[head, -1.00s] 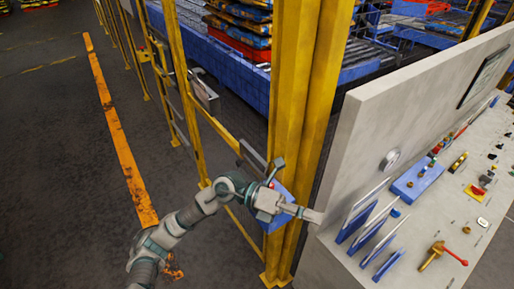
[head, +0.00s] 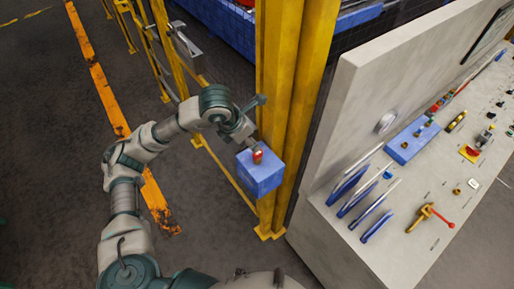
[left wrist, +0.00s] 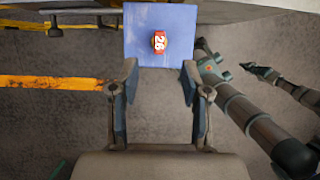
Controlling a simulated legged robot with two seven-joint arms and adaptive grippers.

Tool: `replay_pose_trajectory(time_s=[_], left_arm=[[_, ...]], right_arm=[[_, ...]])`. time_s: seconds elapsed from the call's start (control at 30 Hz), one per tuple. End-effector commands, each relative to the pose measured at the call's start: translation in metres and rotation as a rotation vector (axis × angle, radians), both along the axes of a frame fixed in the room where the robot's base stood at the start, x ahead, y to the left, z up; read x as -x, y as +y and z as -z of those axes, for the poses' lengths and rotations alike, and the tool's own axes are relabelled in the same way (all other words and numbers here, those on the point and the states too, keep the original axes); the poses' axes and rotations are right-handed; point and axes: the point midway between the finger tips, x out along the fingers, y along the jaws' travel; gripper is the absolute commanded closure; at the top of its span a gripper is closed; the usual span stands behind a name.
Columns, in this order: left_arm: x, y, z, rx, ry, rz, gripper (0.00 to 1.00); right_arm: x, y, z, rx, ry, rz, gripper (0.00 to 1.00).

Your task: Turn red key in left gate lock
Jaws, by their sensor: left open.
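The blue lock box (head: 262,178) is fixed against the yellow gate post. The red key (head: 257,155) sits on the box's upper face. In the left wrist view the blue lock box (left wrist: 142,22) is straight ahead, with the red key (left wrist: 159,41) at its middle, marked 26. My left gripper (head: 250,128) is just above the box in the head view. In the left wrist view my left gripper (left wrist: 160,72) is open and empty, its fingers spread on either side below the key and apart from it.
The yellow posts (head: 287,90) stand right behind the box. A grey control console (head: 345,140) with switches, blue plates and a red-handled valve (head: 424,217) is to the right. The floor (head: 50,190) to the left is clear, crossed by an orange line.

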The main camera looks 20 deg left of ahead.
Motion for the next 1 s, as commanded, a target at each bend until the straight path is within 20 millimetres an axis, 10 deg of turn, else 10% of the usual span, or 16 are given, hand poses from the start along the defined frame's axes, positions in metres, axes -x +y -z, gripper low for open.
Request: replay_pose_trajectory(time_s=[0.43, 0.9, 1.0], left_arm=[[-0.024, -0.016, 0.078, 0.005, 0.003, 0.001, 0.53], [-0.029, -0.022, 0.092, 0.002, -0.001, 0.002, 0.53], [-0.029, -0.021, 0.092, 0.002, -0.001, 0.002, 0.78]], right_arm=[[-0.011, -0.016, -0.019, 0.018, -0.016, 0.002, 1.00], [-0.007, 0.002, -0.020, -0.004, -0.010, 0.003, 1.00], [-0.007, 0.000, -0.020, -0.001, -0.011, 0.002, 1.00]])
